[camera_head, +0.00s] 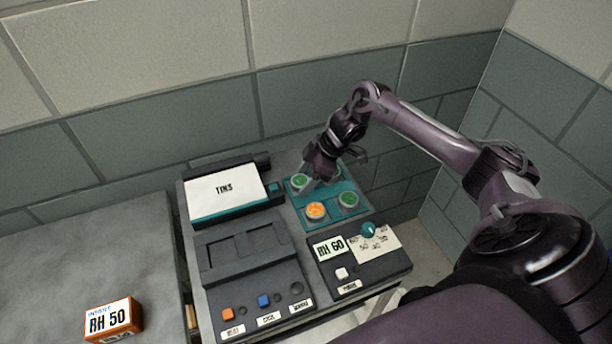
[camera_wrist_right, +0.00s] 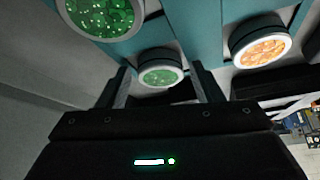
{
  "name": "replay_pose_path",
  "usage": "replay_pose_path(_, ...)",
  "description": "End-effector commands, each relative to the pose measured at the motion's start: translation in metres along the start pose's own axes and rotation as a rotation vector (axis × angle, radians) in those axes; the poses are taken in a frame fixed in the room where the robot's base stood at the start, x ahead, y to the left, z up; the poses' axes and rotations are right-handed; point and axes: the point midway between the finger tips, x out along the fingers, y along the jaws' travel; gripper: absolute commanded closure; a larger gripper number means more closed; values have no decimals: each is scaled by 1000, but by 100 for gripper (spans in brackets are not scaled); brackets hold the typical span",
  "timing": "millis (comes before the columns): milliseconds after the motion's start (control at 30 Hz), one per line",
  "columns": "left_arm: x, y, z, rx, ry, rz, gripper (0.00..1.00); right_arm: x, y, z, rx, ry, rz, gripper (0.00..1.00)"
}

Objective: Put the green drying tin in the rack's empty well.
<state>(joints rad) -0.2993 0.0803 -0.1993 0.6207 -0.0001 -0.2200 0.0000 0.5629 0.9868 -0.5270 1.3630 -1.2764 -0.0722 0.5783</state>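The teal rack (camera_head: 331,220) stands at the back right of the bench unit. An orange tin (camera_head: 316,211) and a green tin (camera_head: 348,200) sit in its front part. Another green tin (camera_head: 300,181) is at its back left, by my right gripper (camera_head: 308,187). In the right wrist view, a green tin (camera_wrist_right: 158,72) lies between the two open fingers, with a gap to each. A second green tin (camera_wrist_right: 103,14) and the orange tin (camera_wrist_right: 262,47) show beyond. My arm hides the rack's back right, and I cannot make out an empty well. My left gripper is out of view.
In front are a dark panel with buttons (camera_head: 255,275) and an RH 60 unit (camera_head: 375,268) with a teal knob. An orange RH 50 box (camera_head: 113,320) lies on the grey left table. Walls close off behind.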

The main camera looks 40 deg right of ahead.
Motion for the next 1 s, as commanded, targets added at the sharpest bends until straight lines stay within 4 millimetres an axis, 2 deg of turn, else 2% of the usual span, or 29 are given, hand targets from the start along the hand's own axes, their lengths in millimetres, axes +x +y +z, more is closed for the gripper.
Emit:
replay_pose_path(67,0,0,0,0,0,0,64,0,0,0,0,0,1,30)
replay_pose_path(367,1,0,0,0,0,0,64,-2,0,0,0,-1,1,30)
replay_pose_path(467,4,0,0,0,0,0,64,-12,1,1,-1,-1,4,30)
replay_pose_path(800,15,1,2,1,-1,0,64,-66,1,1,-1,0,3,30)
replay_pose_path(1000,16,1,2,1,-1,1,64,-78,0,0,0,0,1,30)
